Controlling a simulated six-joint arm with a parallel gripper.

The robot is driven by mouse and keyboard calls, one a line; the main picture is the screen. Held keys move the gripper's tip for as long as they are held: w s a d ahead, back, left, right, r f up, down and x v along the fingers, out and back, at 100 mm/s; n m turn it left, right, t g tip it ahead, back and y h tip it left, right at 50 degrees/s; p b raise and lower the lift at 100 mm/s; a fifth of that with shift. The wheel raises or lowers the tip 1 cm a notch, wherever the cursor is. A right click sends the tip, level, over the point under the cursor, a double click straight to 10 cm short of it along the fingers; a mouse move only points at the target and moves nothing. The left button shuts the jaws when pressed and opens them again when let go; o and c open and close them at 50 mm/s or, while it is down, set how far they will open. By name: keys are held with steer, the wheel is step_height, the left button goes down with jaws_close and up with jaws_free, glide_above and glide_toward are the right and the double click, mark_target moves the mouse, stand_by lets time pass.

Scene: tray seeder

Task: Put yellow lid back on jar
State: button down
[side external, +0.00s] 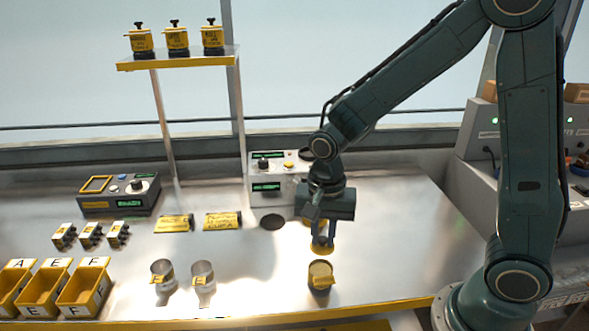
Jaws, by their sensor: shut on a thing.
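My gripper (323,237) points down and is shut on the yellow lid (321,249). It holds the lid above the jar (319,285), with a small gap between them. The jar stands upright on the metal bench near the front edge. It has a yellow label on its side and a tan-yellow top surface, which looks like its open mouth with contents. The fingers hide part of the lid.
Two metal cups (203,286) with yellow tags stand left of the jar. Yellow lettered bins (85,289) are at the far left. A grey control box (268,190) stands behind my gripper. A raised shelf (185,61) holds three yellow-black containers. Bench right of the jar is clear.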

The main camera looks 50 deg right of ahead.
mark_target(322, 253)
steer(key=shift+f, duration=2.6)
steer(key=shift+f, duration=0.2)
stand_by(0.4)
steer(key=c, duration=0.8)
jaws_free()
steer(key=shift+o, duration=0.2)
steer(key=shift+r, duration=0.1)
steer(key=shift+r, duration=3.4)
